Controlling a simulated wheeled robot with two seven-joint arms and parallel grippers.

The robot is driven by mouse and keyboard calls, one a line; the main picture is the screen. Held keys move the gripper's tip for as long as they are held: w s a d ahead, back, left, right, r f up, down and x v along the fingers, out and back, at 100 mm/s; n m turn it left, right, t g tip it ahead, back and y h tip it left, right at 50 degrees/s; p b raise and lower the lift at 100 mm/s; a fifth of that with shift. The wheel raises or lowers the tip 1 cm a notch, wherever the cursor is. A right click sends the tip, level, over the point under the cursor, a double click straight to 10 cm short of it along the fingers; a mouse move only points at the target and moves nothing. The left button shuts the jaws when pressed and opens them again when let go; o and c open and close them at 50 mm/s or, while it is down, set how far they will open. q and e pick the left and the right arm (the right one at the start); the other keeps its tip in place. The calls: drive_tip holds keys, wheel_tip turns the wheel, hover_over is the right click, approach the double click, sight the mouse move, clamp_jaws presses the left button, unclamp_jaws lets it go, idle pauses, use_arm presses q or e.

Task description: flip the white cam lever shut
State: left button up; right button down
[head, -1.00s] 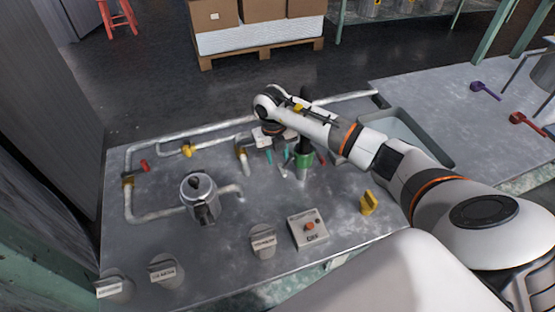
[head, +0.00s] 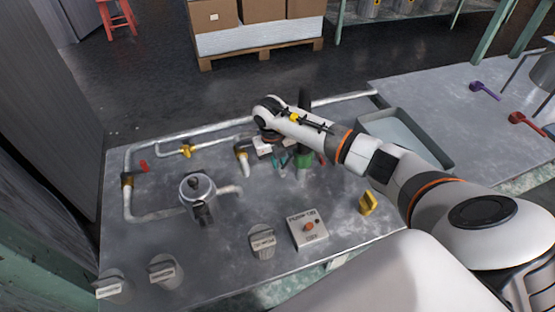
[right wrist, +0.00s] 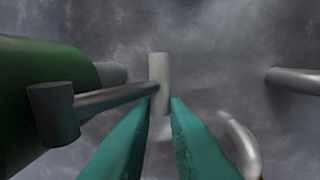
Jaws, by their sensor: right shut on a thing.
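My right gripper (head: 285,162) is low over the bench, its teal fingers beside a green cylindrical body (head: 304,160). In the right wrist view the two teal fingers (right wrist: 166,103) are close together. They are shut on a short pale cylinder (right wrist: 159,70), which looks like the white cam lever's grip. A grey metal rod (right wrist: 118,97) runs from it to a dark round end piece (right wrist: 54,112) in front of the green body (right wrist: 35,85). In the head view my arm and gripper hide the lever. My left gripper is not in view.
Pale pipes (head: 200,137) with a yellow valve (head: 187,151) run left of the gripper. A metal pot (head: 197,187), a pump switch box (head: 307,229) and a yellow block (head: 367,204) stand nearer. A grey tray (head: 440,155) lies to the right.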

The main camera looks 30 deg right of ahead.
drive_tip(key=shift+f+h, duration=0.2)
drive_tip(key=shift+h, duration=0.3)
drive_tip(key=c, duration=1.4)
unclamp_jaws()
drive_tip(key=shift+d, duration=0.1)
drive_tip(key=v, duration=1.2)
drive_tip(key=shift+w, duration=0.1)
